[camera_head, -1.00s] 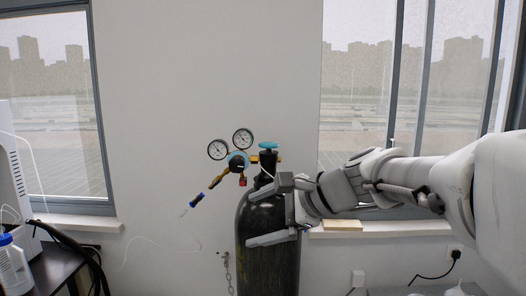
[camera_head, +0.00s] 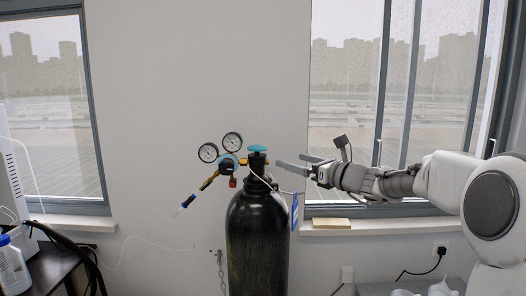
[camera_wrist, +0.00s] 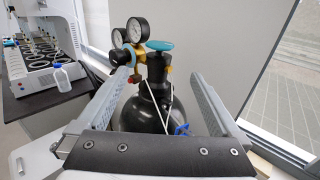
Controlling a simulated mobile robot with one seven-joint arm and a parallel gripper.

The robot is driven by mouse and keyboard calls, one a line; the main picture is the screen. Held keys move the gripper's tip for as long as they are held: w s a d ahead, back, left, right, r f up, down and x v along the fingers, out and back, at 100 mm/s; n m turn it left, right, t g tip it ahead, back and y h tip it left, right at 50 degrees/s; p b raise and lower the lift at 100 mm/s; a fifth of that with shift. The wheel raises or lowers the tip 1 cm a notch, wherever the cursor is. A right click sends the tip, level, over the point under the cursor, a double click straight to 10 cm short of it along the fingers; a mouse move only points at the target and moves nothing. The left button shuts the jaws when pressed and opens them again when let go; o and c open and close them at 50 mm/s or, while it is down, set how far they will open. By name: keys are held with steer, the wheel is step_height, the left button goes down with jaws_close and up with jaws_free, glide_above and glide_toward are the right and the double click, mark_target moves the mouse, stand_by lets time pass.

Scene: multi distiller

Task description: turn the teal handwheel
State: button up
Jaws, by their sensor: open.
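The teal handwheel (camera_head: 257,148) sits on top of the valve of a black gas cylinder (camera_head: 257,235). It also shows in the wrist view (camera_wrist: 160,46), upper middle, beyond my fingertips. A regulator with two round gauges (camera_head: 221,147) is joined to the left side of the valve; a teal round part on its body is separate from the handwheel. My gripper (camera_head: 290,163) is open and empty, to the right of the valve and slightly lower than the handwheel. In the wrist view its two fingers (camera_wrist: 157,82) spread either side of the cylinder's top. No contact with the handwheel shows.
A blue tag (camera_head: 294,211) hangs at the cylinder's right shoulder. A chain (camera_head: 220,265) hangs on the wall to the left. A dark table with a bottle (camera_head: 14,268) stands at far left. Windowsills flank the cylinder. The space above the handwheel is clear.

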mark_target(257, 149)
steer(key=p+x, duration=0.2)
steer(key=x, duration=1.2)
steer(key=shift+p, duration=0.4)
steer(key=c, duration=1.2)
steer(key=shift+f, duration=0.1)
